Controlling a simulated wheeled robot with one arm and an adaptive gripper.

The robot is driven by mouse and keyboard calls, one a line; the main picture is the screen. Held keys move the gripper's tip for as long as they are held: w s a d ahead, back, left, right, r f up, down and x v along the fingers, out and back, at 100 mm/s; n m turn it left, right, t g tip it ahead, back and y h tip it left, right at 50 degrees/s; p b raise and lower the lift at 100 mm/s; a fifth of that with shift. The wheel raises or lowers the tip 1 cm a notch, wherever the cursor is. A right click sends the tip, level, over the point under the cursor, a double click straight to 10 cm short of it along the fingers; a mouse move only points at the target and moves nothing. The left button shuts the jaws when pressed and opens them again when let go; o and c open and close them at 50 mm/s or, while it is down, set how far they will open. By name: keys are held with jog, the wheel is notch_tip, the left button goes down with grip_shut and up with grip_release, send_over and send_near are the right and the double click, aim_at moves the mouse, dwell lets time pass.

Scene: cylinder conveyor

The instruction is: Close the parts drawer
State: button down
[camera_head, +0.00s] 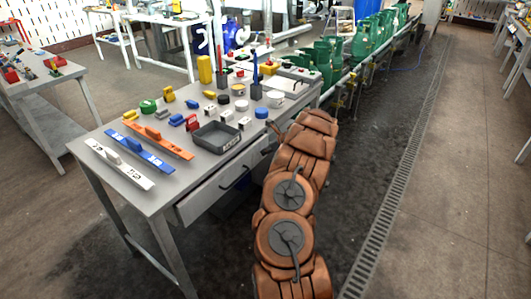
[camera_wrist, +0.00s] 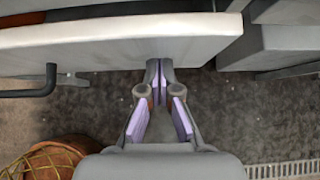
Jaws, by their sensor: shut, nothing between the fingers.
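The parts drawer (camera_head: 207,199) is a pale grey front with a dark bar handle (camera_head: 236,179), set under the front edge of the workbench (camera_head: 170,192). Its front seems to stand a little out from the bench; how far is hard to tell. In the wrist view the drawer front (camera_wrist: 120,45) spans the top left, with the handle (camera_wrist: 35,88) at the left. My gripper (camera_wrist: 158,72) is shut and empty, its tips at the drawer front, right of the handle. Whether they touch cannot be told. My arm hides the gripper and the drawer's right end in the head view.
A grey tray (camera_head: 215,137), orange, blue and white levels and several small parts lie on the bench. A grey block-like structure (camera_wrist: 275,45) is close at the right in the wrist view. A conveyor with green cylinders (camera_head: 368,40) runs behind. The floor at right is clear.

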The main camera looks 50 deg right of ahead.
aim_at(260, 148)
jog(key=w, duration=0.2)
jog(key=shift+w+a+p, duration=0.25)
jog(key=shift+w+p, duration=0.05)
jog(key=shift+w, duration=0.05)
jog(key=shift+w+a+r, duration=0.1)
jog(key=shift+w, duration=0.25)
jog(key=shift+w+a+r, duration=0.1)
jog(key=shift+w+a, duration=0.05)
jog(key=shift+s, duration=0.35)
jog(key=s+d+r, duration=0.2)
jog(key=s+r, duration=0.4)
jog(key=s, duration=0.5)
jog(key=shift+d+r, duration=0.2)
jog(key=shift+r, duration=0.1)
